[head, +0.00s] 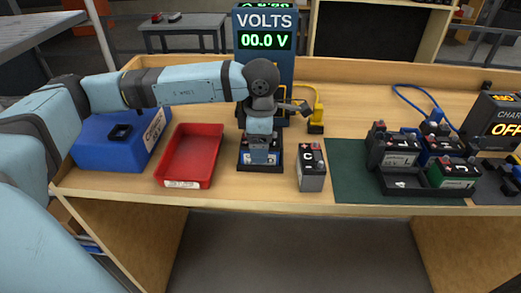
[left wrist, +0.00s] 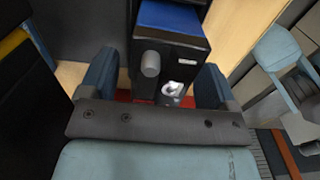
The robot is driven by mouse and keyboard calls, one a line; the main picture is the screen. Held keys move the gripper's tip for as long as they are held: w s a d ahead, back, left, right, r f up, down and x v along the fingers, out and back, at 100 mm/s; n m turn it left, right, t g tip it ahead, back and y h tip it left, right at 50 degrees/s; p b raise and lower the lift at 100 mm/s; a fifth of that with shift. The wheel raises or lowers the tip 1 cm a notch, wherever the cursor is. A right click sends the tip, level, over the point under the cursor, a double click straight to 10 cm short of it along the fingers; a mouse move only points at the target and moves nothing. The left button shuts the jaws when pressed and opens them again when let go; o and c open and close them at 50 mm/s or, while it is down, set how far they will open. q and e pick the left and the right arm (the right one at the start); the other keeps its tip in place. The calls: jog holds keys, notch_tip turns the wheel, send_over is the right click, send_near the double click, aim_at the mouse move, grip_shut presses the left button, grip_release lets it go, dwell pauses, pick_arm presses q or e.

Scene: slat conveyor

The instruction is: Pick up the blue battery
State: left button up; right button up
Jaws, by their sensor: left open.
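A battery with a black top and a blue body (head: 259,157) stands on a black base in front of the voltmeter. My left gripper (head: 261,138) points down right over it. In the left wrist view the battery, with its blue face (left wrist: 170,17), black top and two terminals, lies between the two spread fingers of the gripper (left wrist: 157,85). The gripper is open; whether a finger touches the battery I cannot tell. Another blue battery (head: 437,147) stands in the black rack (head: 408,187) at the right. My right gripper is not in view.
A red tray (head: 204,130) and a blue bin (head: 90,145) stand to the left. A grey battery (head: 312,168) stands close right of the base. The voltmeter (head: 265,22) reads 00.0 V behind. A charger (head: 495,118) is at far right.

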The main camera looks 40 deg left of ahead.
pick_arm(q)
jog(key=c, duration=1.1)
jog(key=shift+r, duration=0.1)
jog(key=shift+c, duration=0.2)
